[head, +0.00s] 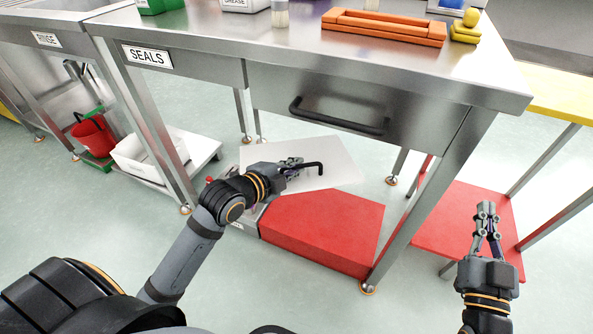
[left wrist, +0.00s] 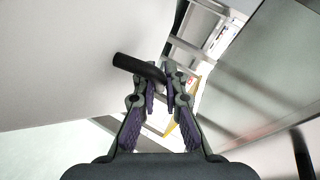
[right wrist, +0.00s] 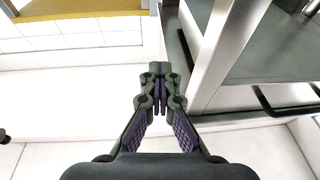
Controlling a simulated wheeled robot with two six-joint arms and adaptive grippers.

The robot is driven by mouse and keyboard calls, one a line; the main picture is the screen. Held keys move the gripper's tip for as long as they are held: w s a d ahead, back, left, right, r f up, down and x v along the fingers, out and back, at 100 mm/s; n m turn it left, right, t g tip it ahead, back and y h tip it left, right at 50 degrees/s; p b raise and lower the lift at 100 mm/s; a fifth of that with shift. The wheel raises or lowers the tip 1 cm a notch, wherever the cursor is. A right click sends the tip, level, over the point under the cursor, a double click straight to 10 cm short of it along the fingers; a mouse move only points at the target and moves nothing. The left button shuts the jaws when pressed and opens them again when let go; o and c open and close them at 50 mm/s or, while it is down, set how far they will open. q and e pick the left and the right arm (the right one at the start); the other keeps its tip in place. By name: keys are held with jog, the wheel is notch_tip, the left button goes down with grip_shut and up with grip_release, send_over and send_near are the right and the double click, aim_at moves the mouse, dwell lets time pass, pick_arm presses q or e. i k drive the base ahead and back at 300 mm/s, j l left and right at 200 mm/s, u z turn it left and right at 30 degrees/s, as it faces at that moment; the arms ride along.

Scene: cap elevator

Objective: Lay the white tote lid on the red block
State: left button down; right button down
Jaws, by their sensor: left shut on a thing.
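The white tote lid (head: 338,163) is a flat pale panel with a black bar handle (head: 310,166), under the front edge of the steel table in the head view. My left gripper (head: 298,168) is shut on the lid's handle; the handle (left wrist: 135,66) and the lid's face (left wrist: 70,60) also show in the left wrist view. The red block (head: 325,230) lies on the floor below and in front of the lid, which hides its back part. I cannot tell whether the lid touches it. My right gripper (head: 487,212) is empty with its fingers together, off to the right.
The steel table (head: 200,45) has a drawer with a black handle (head: 335,118) above the lid. Its front right leg (head: 420,210) stands beside the red block. A white tote (head: 140,155) stands on a low shelf at left. A red low platform (head: 455,215) is at right.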

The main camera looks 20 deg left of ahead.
aim_at(305, 217)
jog(key=k+j+z, duration=0.15)
jog(key=j+z, duration=0.2)
jog(key=k+j+z, duration=0.2)
jog(key=z, duration=0.2)
jog(key=k+j+z, duration=0.35)
jog(key=i, duration=0.1)
